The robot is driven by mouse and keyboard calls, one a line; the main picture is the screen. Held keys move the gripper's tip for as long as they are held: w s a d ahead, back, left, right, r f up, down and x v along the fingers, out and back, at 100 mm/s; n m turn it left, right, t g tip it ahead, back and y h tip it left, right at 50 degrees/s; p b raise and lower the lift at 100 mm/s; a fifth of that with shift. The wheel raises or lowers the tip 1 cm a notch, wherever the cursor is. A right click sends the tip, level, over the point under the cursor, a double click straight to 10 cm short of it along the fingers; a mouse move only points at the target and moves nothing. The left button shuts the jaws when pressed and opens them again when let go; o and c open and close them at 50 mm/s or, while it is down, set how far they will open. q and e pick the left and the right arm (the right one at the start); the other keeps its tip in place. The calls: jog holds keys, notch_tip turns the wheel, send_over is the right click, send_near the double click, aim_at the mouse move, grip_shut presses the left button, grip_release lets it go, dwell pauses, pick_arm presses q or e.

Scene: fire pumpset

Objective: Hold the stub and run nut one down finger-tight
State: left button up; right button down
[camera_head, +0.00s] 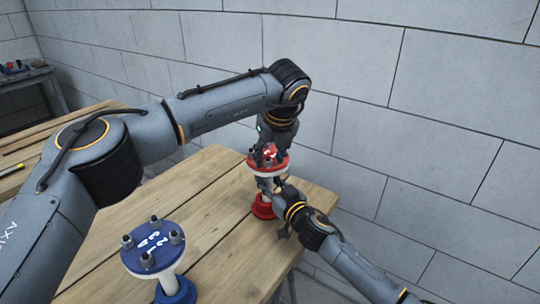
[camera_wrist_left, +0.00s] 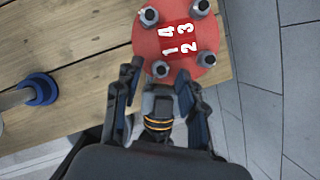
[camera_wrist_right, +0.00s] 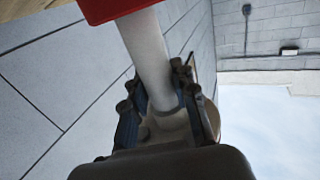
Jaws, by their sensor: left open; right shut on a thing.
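The red flange (camera_head: 268,160) tops a white stub that stands over a red base (camera_head: 262,208) on the wooden table. In the left wrist view the flange (camera_wrist_left: 178,38) shows printed numbers and several nuts around its rim. The nut closest to the printed 1 (camera_wrist_left: 160,69) lies just ahead of my left gripper's fingertips. My left gripper (camera_wrist_left: 157,75) is open and comes from above the flange; its fingers are hard to make out in the head view. My right gripper (camera_wrist_right: 153,88) is shut on the white stub (camera_wrist_right: 148,50), below the flange (camera_wrist_right: 110,8).
A blue flange (camera_head: 152,246) with several nuts stands on a blue base (camera_head: 176,290) at the table's left front. Bare table (camera_head: 225,225) lies between the two assemblies. A grey block wall (camera_head: 440,110) is close behind and to the right.

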pick_arm(q)
jog(key=shift+f, duration=0.1)
grip_shut()
